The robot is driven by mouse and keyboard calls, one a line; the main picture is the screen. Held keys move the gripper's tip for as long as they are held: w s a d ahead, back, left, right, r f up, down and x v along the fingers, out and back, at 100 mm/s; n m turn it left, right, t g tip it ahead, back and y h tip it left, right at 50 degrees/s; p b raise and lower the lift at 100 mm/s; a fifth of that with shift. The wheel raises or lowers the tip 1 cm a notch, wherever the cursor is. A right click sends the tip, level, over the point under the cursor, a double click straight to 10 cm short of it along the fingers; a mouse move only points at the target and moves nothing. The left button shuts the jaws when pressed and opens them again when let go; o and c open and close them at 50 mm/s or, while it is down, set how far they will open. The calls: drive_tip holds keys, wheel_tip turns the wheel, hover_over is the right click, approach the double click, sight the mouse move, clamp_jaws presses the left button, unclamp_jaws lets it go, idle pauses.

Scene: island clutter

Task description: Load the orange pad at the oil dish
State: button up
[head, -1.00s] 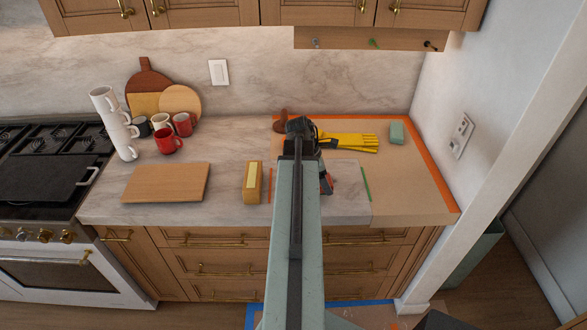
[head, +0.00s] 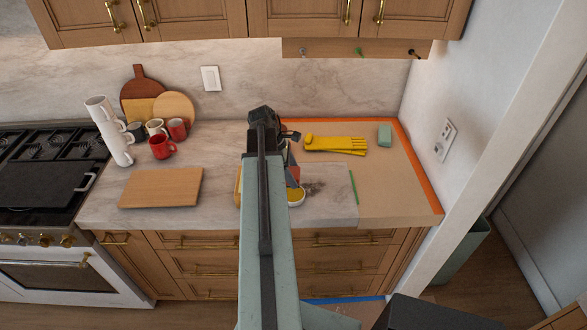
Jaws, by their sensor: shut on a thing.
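My gripper (head: 288,143) is over the middle of the counter, mostly hidden by my own arm. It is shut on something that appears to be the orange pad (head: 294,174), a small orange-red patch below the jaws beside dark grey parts. A small dish with a yellow rim and pale inside (head: 296,198), seemingly the oil dish, shows just below the pad at the right edge of my arm. I cannot tell whether the pad touches the dish.
Yellow gloves (head: 335,144) and a green block (head: 385,134) lie on the taped paper at right. A yellow block (head: 238,185) is mostly behind my arm.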

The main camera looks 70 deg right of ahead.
sight(297, 194)
drive_tip(key=shift+f+b, duration=3)
drive_tip(key=shift+f, duration=0.1)
drive_tip(key=shift+a+f+b, duration=0.1)
drive_tip(key=shift+f+b, duration=0.4)
drive_tip(key=shift+r, duration=0.1)
wheel_tip(297, 194, up, 7)
drive_tip(key=p, duration=0.7)
